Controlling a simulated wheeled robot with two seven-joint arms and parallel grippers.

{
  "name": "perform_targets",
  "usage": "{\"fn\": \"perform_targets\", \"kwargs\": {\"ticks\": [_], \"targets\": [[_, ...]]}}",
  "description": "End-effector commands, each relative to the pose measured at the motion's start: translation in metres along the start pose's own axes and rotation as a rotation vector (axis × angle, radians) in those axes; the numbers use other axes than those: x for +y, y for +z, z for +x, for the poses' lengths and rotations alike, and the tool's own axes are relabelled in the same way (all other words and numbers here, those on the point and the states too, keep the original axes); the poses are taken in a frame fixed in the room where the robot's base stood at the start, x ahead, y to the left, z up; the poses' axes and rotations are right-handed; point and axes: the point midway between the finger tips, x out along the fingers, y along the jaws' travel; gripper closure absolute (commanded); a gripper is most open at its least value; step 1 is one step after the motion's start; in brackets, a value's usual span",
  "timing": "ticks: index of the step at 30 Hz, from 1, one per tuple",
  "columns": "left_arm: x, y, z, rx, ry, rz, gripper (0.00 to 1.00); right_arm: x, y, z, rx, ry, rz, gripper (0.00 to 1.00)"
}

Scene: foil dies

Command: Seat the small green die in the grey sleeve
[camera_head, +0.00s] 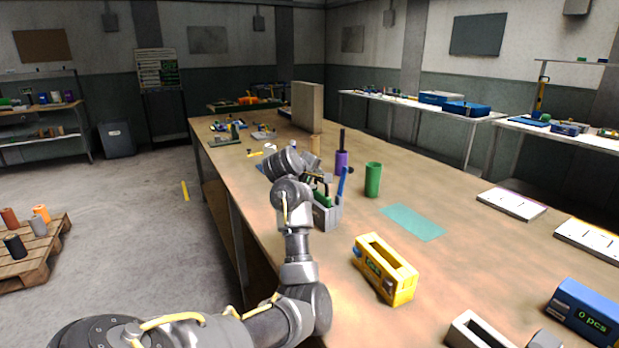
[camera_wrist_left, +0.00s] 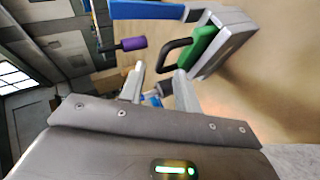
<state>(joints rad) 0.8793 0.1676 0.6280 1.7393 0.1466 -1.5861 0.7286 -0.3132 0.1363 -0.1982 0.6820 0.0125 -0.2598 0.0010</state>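A green cylinder (camera_head: 373,180) stands upright on the workbench; I cannot tell whether it is the small green die. A grey holder (camera_head: 327,214) with a green piece and an upright blue bar stands by my left arm. The left wrist view shows the holder (camera_wrist_left: 232,42), the green piece (camera_wrist_left: 203,44) with a black handle, and the blue bar (camera_wrist_left: 147,11). My left gripper (camera_wrist_left: 158,76) has its fingers apart with nothing held, beside the holder; the arm partly hides it in the head view. I cannot identify a grey sleeve for certain.
A teal mat (camera_head: 413,222) lies flat and bare to the right. A yellow slotted box (camera_head: 385,270), a pale slotted block (camera_head: 478,330) and a blue counter box (camera_head: 584,314) stand nearer.

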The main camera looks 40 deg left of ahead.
Motion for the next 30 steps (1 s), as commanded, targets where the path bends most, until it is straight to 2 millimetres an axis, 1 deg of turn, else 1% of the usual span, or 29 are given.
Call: {"fn": "perform_targets", "kwargs": {"ticks": [1,4,6,10,30], "targets": [[0.000,0.000,-0.010,0.003,0.002,0.001,0.68,0.001,0.000,0.000,0.000,0.001,0.000,1.00],[0.000,0.000,-0.026,0.002,0.002,0.002,0.68,0.002,-0.001,0.001,0.001,0.002,-0.001,1.00],[0.000,-0.001,-0.034,0.002,0.001,0.001,0.68,0.002,-0.001,0.001,0.001,0.003,-0.001,1.00],[0.000,0.000,-0.043,0.001,0.001,0.001,0.68,0.002,-0.001,0.001,0.001,0.003,-0.001,1.00],[0.000,0.000,-0.044,0.000,0.000,0.001,0.68,0.003,-0.003,0.001,0.004,0.004,-0.001,1.00]]}}
